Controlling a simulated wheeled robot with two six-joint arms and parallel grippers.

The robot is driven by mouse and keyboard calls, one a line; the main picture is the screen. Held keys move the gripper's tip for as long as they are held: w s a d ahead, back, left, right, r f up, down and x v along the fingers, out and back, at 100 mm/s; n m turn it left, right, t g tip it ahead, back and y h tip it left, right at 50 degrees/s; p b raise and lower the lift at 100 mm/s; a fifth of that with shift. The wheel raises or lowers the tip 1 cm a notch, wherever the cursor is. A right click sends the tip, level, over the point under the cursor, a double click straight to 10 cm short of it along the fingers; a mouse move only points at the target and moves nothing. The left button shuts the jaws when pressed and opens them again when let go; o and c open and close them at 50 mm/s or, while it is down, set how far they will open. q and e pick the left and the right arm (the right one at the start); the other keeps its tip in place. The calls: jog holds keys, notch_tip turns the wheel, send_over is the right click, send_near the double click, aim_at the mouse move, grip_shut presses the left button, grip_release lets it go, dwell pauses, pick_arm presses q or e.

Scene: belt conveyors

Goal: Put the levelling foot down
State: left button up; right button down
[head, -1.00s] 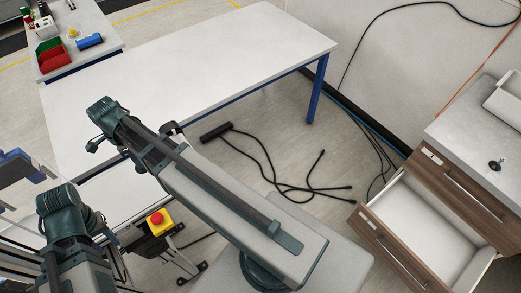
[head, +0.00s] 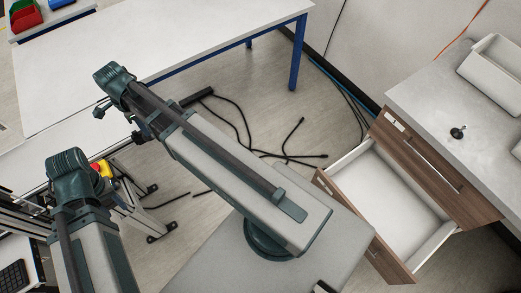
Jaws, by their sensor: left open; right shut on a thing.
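A small dark round piece with a short upright stem, which looks like a levelling foot (head: 458,131), stands on the grey cabinet top (head: 425,92) at the right of the head view. It stands apart from my arms. My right arm reaches up and left across the middle of the view, and its bulk hides its gripper and anything in it. My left arm is at the lower left, and its gripper's fingers do not show either.
Below the cabinet top, a wood-fronted drawer (head: 390,215) is pulled open and looks empty. A white bin (head: 497,68) stands on the cabinet top. A long white table (head: 190,35) is largely bare. Black cables (head: 245,125) lie on the floor. A red stop button (head: 97,168) is at left.

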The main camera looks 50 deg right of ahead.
notch_tip(320, 180, down, 11)
jog(key=b, duration=0.9)
jog(key=shift+s+d+r+b, duration=0.15)
jog(key=shift+s+d+b, duration=0.15)
jog(key=shift+s+b, duration=0.15)
